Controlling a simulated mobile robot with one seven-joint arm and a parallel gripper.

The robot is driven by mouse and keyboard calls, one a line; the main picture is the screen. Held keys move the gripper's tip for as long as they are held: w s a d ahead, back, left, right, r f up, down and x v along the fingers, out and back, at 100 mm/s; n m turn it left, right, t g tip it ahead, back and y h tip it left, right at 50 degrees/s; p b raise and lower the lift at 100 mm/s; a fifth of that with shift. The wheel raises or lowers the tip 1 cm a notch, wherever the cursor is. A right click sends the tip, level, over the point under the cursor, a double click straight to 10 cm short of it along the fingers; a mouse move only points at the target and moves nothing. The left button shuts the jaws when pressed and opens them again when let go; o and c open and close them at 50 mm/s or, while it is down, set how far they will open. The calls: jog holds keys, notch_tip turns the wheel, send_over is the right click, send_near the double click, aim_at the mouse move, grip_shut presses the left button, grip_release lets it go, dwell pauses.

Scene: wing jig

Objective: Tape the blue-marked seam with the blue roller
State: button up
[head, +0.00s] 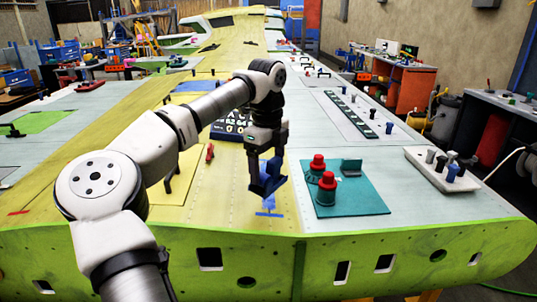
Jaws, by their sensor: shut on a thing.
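My gripper (268,158) is shut on a dark blue tool, which looks like the blue roller (266,181). It holds the roller over the yellow-green panel near the front edge of the wing. A blue mark (269,213) shows on the panel just below the roller, with a short crossbar at its near end. The upper part of the mark is hidden behind the roller. I cannot tell whether the roller touches the panel. The seam line itself is too faint to make out.
A teal mat (350,201) with two red-topped items (326,186) lies close to the right. A white tray (433,176) with several small tools stands further right. A dark case (229,127) lies behind my gripper. A red peg (210,152) stands to the left.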

jog(key=shift+w+r, duration=0.1)
jog(key=shift+r, duration=1.1)
